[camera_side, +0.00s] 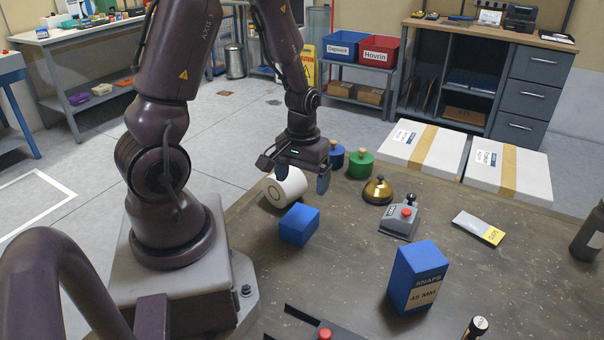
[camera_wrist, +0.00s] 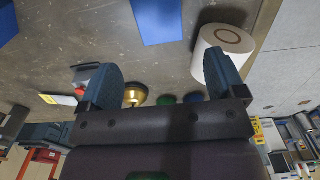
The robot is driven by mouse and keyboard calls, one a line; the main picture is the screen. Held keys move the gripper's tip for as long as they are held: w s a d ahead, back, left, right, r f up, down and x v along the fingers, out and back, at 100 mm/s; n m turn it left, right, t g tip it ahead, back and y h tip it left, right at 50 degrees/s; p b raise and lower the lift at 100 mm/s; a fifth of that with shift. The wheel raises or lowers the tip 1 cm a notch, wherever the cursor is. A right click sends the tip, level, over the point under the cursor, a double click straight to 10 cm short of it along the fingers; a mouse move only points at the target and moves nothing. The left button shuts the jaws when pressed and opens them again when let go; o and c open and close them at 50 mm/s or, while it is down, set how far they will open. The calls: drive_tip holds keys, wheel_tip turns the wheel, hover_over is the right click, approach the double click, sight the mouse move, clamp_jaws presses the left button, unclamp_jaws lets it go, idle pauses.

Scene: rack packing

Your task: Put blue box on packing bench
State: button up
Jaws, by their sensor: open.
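A small plain blue box (camera_side: 299,225) lies on the dark speckled bench top (camera_side: 345,265), just in front of and below my gripper (camera_side: 302,177). A taller blue box labelled SNAPS 45 MM (camera_side: 415,278) stands upright on the same top, further right and nearer the camera. My gripper is open and empty, above the bench near the white roll. In the wrist view, a plain blue box (camera_wrist: 158,20) shows at the top, beyond the space between my two fingers (camera_wrist: 166,76). The frames do not tell which surface is the packing bench.
A white roll (camera_side: 285,187) lies close beside my gripper. Blue and green knobbed weights (camera_side: 361,164), a brass bell (camera_side: 377,190) and a red-button switch (camera_side: 404,215) stand nearby. Two white taped cartons (camera_side: 424,148) lie at the far edge.

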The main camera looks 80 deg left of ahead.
drive_tip(key=s+d+r+m+t, duration=0.2)
drive_tip(key=d+r+m, duration=0.2)
drive_tip(key=d+r, duration=0.3)
drive_tip(key=s+d+r+m+t, duration=0.2)
drive_tip(key=d+r, duration=0.5)
drive_tip(key=r, duration=0.8)
drive_tip(key=m+t, duration=0.1)
drive_tip(key=m, duration=0.1)
drive_tip(key=shift+r+m, duration=0.15)
drive_tip(key=shift+m, duration=0.15)
drive_tip(key=shift+s+d+r+t, duration=0.15)
drive_tip(key=shift+s+r+t, duration=0.15)
drive_tip(key=shift+s, duration=0.05)
drive_tip(key=shift+c, duration=1.2)
